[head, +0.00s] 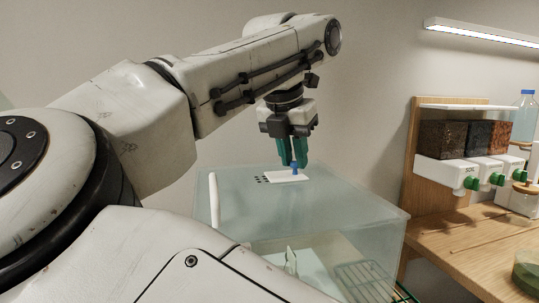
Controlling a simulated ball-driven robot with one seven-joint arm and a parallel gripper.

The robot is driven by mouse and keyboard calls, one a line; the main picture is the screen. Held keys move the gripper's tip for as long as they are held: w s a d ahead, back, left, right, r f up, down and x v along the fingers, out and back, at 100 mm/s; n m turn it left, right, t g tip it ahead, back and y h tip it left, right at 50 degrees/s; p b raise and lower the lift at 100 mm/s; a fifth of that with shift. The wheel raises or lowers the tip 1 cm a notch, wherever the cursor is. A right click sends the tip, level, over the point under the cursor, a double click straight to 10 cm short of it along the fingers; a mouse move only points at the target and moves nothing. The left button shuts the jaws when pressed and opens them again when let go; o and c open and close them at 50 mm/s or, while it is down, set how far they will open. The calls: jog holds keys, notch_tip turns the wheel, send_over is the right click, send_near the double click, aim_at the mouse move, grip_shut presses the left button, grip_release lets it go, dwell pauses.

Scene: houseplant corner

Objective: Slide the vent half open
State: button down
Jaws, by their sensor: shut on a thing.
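The vent is a white sliding plate (284,176) on the lid of a clear box (345,205). A blue knob (295,168) stands up from the plate toward its right part. Several small dark vent holes (261,180) show uncovered just left of the plate. My gripper (294,163) points down from above with teal fingers and is shut on the blue knob. The fingers hide part of the knob. Whether more holes lie under the plate cannot be seen.
A wooden shelf unit (409,145) with white dispensers and green knobs stands right of the box. A green rack (365,280) shows through the box's lower right. A blue-capped bottle (524,118) and a green dish (527,270) are at the far right.

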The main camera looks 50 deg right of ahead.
jog(key=c, duration=1)
grip_release()
jog(key=p+v, duration=0.1)
jog(key=v, duration=0.9)
jog(key=shift+s+a+r, duration=0.1)
jog(key=shift+a+r, duration=0.05)
jog(key=shift+r, duration=0.2)
